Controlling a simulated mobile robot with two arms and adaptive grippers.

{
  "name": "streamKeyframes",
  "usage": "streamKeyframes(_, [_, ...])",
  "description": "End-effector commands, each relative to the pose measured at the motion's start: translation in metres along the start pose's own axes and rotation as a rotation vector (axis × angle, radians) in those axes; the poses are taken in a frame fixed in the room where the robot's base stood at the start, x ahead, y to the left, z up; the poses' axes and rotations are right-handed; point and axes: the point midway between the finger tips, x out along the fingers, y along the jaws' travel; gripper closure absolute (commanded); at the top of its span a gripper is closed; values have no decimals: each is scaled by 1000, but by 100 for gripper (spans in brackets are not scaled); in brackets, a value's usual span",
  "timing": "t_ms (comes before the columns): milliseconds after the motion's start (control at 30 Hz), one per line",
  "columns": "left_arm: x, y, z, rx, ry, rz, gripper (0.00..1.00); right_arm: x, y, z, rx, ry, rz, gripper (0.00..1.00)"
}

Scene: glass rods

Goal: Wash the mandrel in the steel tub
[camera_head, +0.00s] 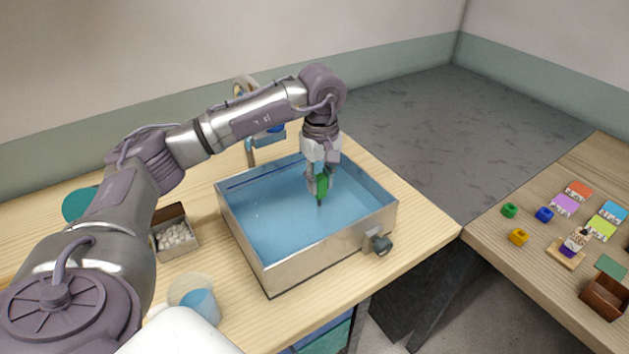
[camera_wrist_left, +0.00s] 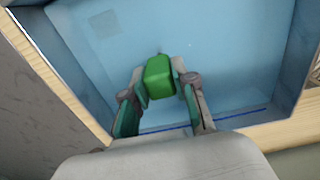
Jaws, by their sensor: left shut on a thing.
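The steel tub (camera_head: 290,274) stands on the wooden counter and holds blue water (camera_head: 270,215). My left gripper (camera_head: 318,186) points down into the tub, right of its middle. It is shut on a green handle (camera_head: 321,187), which I take to be the mandrel's. In the left wrist view the green handle (camera_wrist_left: 159,77) sits between the two fingers, and a small dark tip shows just beyond it. The rest of the mandrel is hidden, and I cannot tell how deep it reaches into the water. My right gripper is not in view.
A tap (camera_head: 250,150) stands behind the tub, and a dark valve (camera_head: 379,243) sticks out of its front right. A box of white pebbles (camera_head: 175,236) and a cup of blue liquid (camera_head: 200,302) are to the left. A second table (camera_head: 500,250) at right holds colored blocks.

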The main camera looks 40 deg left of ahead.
Motion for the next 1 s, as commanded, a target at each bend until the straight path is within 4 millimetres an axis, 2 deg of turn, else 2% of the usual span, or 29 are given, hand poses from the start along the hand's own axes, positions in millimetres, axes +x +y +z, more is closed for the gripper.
streamKeyframes(167, [-9,0,0,0,0,1,100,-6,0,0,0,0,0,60])
streamKeyframes(1000, [-93,0,0,-1,0,1,100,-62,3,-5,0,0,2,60])
